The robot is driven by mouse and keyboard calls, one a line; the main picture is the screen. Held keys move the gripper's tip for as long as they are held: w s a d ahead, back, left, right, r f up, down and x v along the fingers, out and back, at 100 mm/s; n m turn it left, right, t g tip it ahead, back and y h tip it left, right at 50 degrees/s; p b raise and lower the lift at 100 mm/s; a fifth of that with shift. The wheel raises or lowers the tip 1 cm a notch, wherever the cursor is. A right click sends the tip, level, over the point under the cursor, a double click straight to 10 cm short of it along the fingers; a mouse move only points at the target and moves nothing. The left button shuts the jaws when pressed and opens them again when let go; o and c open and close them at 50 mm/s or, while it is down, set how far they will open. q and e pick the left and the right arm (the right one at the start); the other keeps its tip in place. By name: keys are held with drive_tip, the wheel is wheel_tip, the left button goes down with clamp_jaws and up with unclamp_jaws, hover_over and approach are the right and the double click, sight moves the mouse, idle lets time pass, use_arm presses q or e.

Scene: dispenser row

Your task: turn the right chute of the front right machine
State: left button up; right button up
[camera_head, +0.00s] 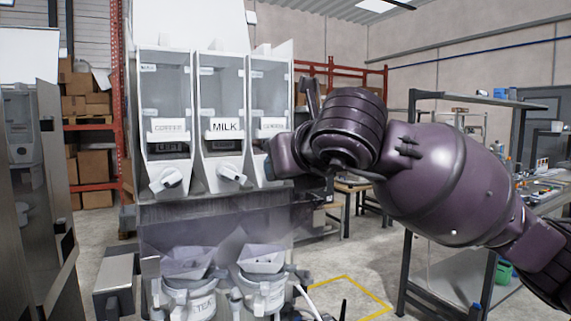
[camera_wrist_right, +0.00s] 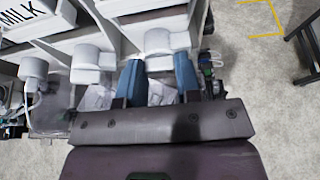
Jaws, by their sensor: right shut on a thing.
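The dispensing machine (camera_head: 215,213) stands in the middle of the head view with three clear canisters side by side. White chutes sit under the left canister (camera_head: 170,180) and the MILK canister (camera_head: 232,174). The right canister's chute is hidden behind my right arm in the head view. In the right wrist view this white chute (camera_wrist_right: 158,40) lies between the blue fingers of my right gripper (camera_wrist_right: 159,72), which is shut on it. The middle chute (camera_wrist_right: 88,57) is left of the fingers and apart from them. My left gripper is in neither view.
White funnels (camera_head: 262,260) on containers stand below the chutes. A dark metal cabinet (camera_head: 30,180) is close at the left. A workbench with a shelf (camera_head: 470,102) is at the right. Open floor with a yellow line (camera_head: 352,285) lies between it and the machine.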

drive_tip(key=shift+n, duration=0.3)
idle(0.4)
drive_tip(key=o, duration=0.9)
drive_tip(key=p+v, duration=0.1)
drive_tip(key=v, duration=0.9)
drive_tip(key=shift+s+r, duration=0.15)
drive_tip(key=shift+s, duration=0.3)
